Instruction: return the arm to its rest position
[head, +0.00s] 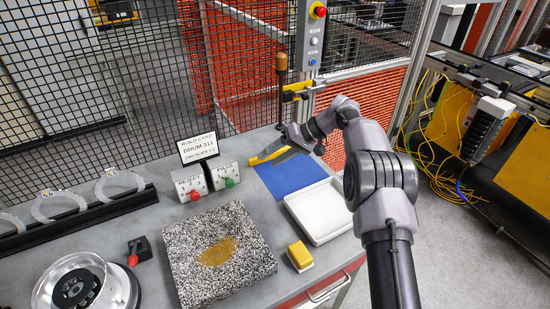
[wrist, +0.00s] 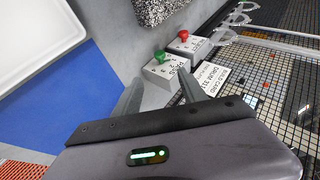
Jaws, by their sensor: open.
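My arm reaches in from the right in the head view. My gripper (head: 291,137) is at the back of the workbench, above the far part of the blue mat (head: 291,176). In the wrist view my gripper (wrist: 160,91) has its two fingers apart, with nothing between them. The blue mat also shows in the wrist view (wrist: 50,110), to the left of the fingers. A yellow item (head: 263,158) lies at the far left edge of the mat, close to the gripper; whether they touch is unclear.
A white tray (head: 335,232), a yellow block (head: 300,254) and a speckled slab (head: 185,262) are nearer the front. Two switch boxes (head: 188,185) and a build card (head: 198,148) stand left of the gripper. Mesh fencing (head: 150,80) rises behind the bench.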

